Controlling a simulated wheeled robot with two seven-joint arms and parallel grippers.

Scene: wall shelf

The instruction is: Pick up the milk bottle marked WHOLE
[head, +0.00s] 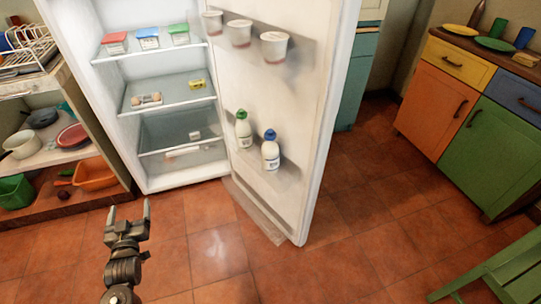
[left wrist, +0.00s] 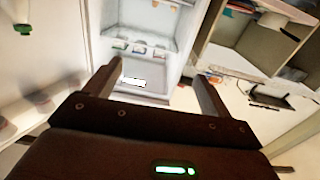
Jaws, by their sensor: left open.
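Two white milk bottles stand in the low rack of the open fridge door in the head view. One has a green cap (head: 243,131) and the other, to its right, has a blue cap (head: 271,153). Their labels are too small to read, so I cannot tell which is marked WHOLE. My left gripper (head: 130,209) is open and empty, left of and apart from both bottles, over the floor in front of the fridge. Its two fingers also show in the left wrist view (left wrist: 152,82), with nothing between them. My right gripper is not in view.
The fridge door (head: 305,150) stands open to the right. Fridge shelves hold tubs (head: 148,40), eggs and a yellow pack. A shelf unit with pans and bowls (head: 95,173) stands left. Coloured cabinets (head: 440,95) stand right, with a green chair (head: 505,275) nearer. The front floor is clear.

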